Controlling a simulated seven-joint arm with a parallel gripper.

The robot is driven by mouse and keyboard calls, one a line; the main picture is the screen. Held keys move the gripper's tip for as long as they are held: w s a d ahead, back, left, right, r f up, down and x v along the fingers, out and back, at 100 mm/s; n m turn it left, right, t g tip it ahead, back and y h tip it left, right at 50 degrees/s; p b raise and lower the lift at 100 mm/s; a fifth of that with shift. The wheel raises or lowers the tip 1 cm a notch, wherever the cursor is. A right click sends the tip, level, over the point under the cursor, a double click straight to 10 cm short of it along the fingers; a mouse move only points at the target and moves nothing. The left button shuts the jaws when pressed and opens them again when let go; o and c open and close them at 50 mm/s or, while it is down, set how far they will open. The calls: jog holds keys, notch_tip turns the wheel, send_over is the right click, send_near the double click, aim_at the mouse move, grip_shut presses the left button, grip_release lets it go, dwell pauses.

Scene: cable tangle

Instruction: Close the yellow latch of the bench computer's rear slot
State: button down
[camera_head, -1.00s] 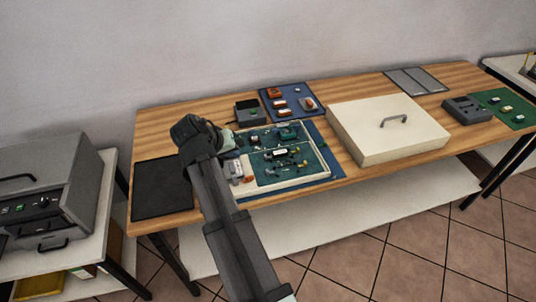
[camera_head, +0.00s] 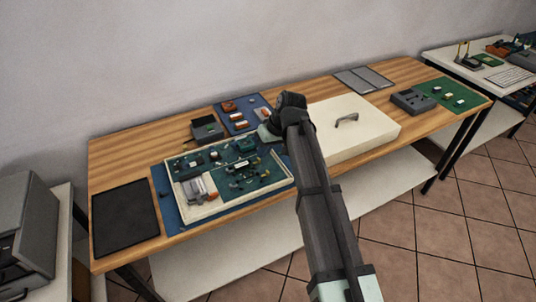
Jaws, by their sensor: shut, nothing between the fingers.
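The bench computer is an open, cream-rimmed case (camera_head: 218,210) on a blue mat, with green boards and small parts inside. Its yellow latch and rear slot are too small to make out. My gripper (camera_head: 268,134) is at the case's back right corner, between the case and the large cream cover. It is shut and empty, small in the picture and partly hidden by my wrist. I cannot tell whether it touches the case.
The cream cover (camera_head: 372,122) with a grey handle lies to the right. A dark box (camera_head: 207,130) and a small blue mat (camera_head: 228,124) with orange parts are behind the case. A black mat (camera_head: 125,222) lies bare at the left. The back left wood is clear.

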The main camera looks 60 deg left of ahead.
aim_at(263, 163)
jog(key=w+r+g+y, duration=0.1)
jog(key=w+r+g, duration=0.15)
jog(key=w, duration=0.55)
jog(key=shift+n, duration=0.4)
jog(key=shift+d+x, duration=0.15)
jog(key=shift+x, duration=2.35)
jog(key=shift+d+x, duration=0.15)
jog(key=shift+x, duration=2.35)
jog(key=shift+s, duration=0.25)
jog(key=shift+s, duration=0.95)
jog(key=shift+r, duration=0.1)
jog(key=v, duration=1)
jog(key=shift+w+d+f, duration=0.2)
